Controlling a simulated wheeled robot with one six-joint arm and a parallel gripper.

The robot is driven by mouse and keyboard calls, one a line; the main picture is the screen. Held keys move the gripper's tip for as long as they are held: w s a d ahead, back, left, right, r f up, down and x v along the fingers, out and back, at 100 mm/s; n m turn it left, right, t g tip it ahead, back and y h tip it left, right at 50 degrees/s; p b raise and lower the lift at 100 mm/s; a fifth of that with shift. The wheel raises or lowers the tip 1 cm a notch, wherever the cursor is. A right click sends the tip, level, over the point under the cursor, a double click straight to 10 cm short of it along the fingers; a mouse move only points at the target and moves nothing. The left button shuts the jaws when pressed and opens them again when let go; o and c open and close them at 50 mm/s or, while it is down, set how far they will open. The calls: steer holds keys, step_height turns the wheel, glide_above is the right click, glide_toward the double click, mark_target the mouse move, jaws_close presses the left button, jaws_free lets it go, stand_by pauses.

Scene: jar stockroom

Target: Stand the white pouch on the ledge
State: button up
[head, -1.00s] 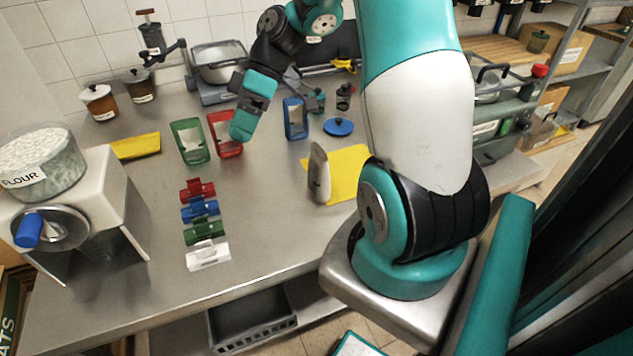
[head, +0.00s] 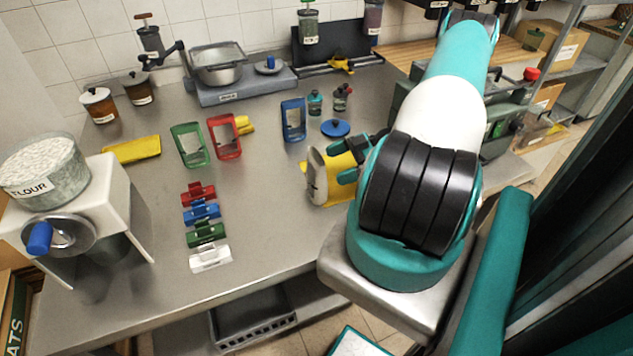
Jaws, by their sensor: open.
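The white pouch (head: 317,178) stands upright on the steel table, at the left edge of a yellow cloth (head: 341,164). Its side is seen at a slant. My gripper (head: 346,162) is open and empty, just right of the pouch, with its teal fingers pointing towards it. My forearm hides part of the gripper and cloth. I cannot tell whether the fingers touch the pouch. A raised wooden surface (head: 440,54) at the back right may be the ledge; I cannot be sure.
Green (head: 190,146), red (head: 223,137) and blue (head: 293,120) pouches stand further back. A blue lid (head: 335,128) and small bottles are behind my gripper. Several coloured clips (head: 205,232) lie at front left. The table between clips and white pouch is clear.

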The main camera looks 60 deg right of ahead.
mark_target(316, 173)
steer(key=p+x, duration=0.2)
steer(key=x, duration=0.4)
steer(key=shift+w+a+f, duration=0.1)
steer(key=shift+a, duration=0.1)
steer(key=c, duration=0.8)
